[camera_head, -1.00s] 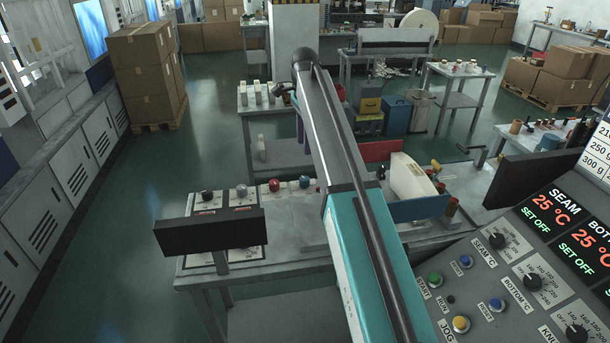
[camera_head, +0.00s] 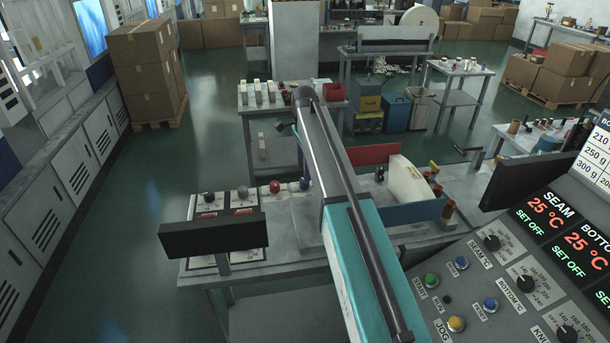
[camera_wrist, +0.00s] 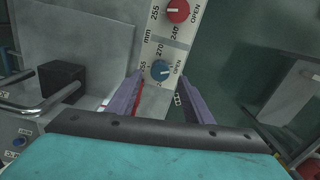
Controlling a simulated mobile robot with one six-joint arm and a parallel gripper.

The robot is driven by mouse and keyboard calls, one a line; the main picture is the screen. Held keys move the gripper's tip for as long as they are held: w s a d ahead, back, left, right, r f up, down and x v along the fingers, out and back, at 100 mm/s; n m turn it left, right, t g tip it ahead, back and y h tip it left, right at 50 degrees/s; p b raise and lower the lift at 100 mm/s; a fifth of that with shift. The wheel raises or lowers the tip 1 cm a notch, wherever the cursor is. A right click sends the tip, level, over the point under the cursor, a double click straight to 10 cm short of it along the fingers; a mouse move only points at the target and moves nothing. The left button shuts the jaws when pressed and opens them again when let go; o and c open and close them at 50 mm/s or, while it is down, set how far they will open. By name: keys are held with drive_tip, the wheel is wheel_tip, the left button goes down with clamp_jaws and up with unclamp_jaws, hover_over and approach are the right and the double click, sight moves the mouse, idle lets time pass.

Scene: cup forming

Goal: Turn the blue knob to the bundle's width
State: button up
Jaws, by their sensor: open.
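The blue knob (camera_wrist: 161,70) with a white pointer sits on a white scale plate marked 255 and 270 in the wrist view. It also shows on the bench in the head view (camera_head: 305,184). My gripper (camera_wrist: 161,80) is open, its two purple fingers apart on either side of the blue knob in the picture. I cannot tell whether they touch it or how far above it they are. In the head view my arm hides the gripper. I cannot make out the bundle for certain; a white block (camera_head: 410,180) stands on the bench to the right of my arm.
A red knob (camera_wrist: 177,11) sits beyond the blue one on a similar plate, marked OPEN. A dark block (camera_wrist: 62,84) and metal bars lie left of my fingers.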

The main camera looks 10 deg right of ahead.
sight(304, 183)
drive_tip(key=shift+f+p, duration=0.6)
drive_tip(key=shift+f, duration=1.6)
drive_tip(key=c, duration=1.1)
